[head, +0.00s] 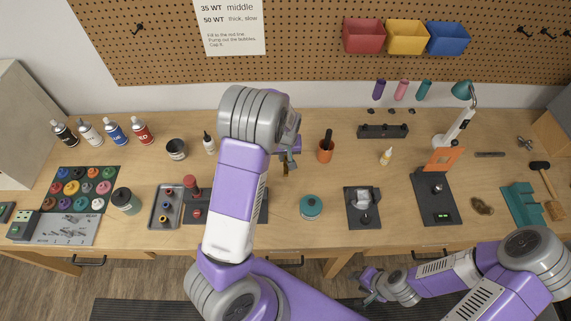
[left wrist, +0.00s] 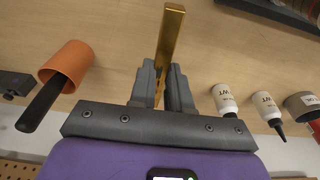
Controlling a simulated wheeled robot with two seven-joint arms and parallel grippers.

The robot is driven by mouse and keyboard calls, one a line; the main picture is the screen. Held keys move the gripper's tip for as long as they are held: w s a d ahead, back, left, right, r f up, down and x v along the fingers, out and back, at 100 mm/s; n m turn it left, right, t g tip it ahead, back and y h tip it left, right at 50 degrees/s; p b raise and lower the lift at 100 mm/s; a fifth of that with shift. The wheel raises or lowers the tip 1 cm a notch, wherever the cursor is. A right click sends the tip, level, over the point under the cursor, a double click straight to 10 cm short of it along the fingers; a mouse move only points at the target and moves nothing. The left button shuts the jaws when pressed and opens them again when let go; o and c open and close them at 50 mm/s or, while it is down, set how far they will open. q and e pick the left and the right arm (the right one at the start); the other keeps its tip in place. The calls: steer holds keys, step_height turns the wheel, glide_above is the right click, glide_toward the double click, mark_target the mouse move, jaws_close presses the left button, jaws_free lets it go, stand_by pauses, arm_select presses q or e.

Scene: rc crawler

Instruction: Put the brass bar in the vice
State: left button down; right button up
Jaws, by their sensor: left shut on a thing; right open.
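The brass bar (left wrist: 172,40) is a slim square gold bar, held between the two grey fingers of my left gripper (left wrist: 163,85) and sticking out past their tips. In the head view my left gripper (head: 289,158) is over the middle of the bench, and a little of the bar (head: 286,169) shows below it. My right gripper (head: 371,286) is open and empty, low at the bench's front edge.
An orange cup (head: 325,155) with a dark handle stands right beside my left gripper. A dark plate with a red knob (head: 190,182) is partly hidden by my left arm. A mallet (head: 546,185) lies far right.

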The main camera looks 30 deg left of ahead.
arm_select(q)
step_height(320, 180, down, 5)
steer(key=shift+w+f, duration=0.15)
steer(key=shift+f, duration=0.05)
steer(key=f, duration=0.3)
steer(key=shift+s, duration=0.2)
steer(key=shift+w+f, duration=0.2)
steer(key=shift+f, duration=0.15)
steer(key=shift+s, duration=0.1)
steer(key=shift+f, duration=0.15)
steer(key=c, duration=1.1)
jaws_free()
